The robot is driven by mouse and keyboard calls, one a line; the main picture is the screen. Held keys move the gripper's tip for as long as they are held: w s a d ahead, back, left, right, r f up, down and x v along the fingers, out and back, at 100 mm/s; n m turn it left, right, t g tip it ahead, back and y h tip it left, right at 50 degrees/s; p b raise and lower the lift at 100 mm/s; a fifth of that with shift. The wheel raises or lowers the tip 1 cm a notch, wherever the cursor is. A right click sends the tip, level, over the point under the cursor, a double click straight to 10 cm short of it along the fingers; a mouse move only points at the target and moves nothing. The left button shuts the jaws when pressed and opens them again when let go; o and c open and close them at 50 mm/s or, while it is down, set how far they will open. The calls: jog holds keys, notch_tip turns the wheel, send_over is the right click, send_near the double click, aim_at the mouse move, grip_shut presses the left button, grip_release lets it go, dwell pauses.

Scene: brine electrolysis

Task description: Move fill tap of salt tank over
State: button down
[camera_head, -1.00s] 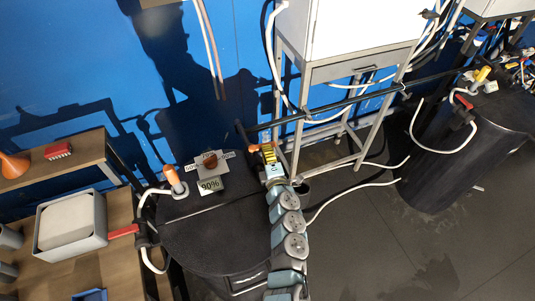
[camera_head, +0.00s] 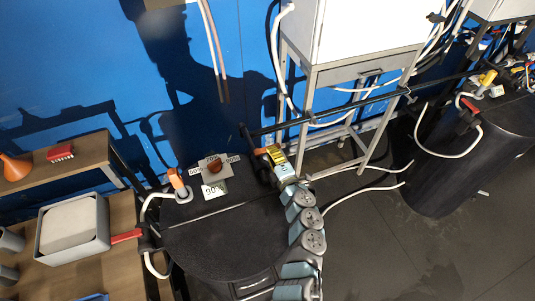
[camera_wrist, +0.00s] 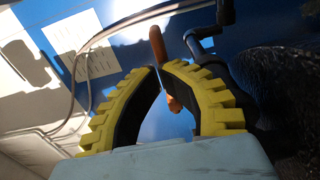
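The black round tank (camera_head: 225,240) stands in the middle of the head view, with a 90% display (camera_head: 215,190) on its lid. An orange tap handle (camera_head: 259,151) shows at the tip of my gripper (camera_head: 271,155), above the tank's upper right rim. In the wrist view, the handle (camera_wrist: 157,43) runs across where the yellow fingertips of my gripper (camera_wrist: 160,67) come together. Its lower part shows in the gap between the bowed fingers, which appear shut on it. A dark bent pipe (camera_wrist: 226,45) is to its right. The handle's joint with the pipe is partly hidden.
A second orange-handled tap (camera_head: 175,179) with a white hose stands at the tank's left. A white cabinet on a metal frame (camera_head: 335,72) is behind my gripper. A dark rail (camera_head: 340,105) crosses in front of it. Another tank (camera_head: 450,160) is at right.

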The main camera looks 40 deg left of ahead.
jog(key=shift+r, duration=0.1)
dwell(0.4)
jog(key=shift+s+d, duration=0.2)
jog(key=shift+d, duration=0.2)
jog(key=v, duration=1.3)
jog(key=shift+a, duration=0.1)
jog(key=shift+s, duration=0.15)
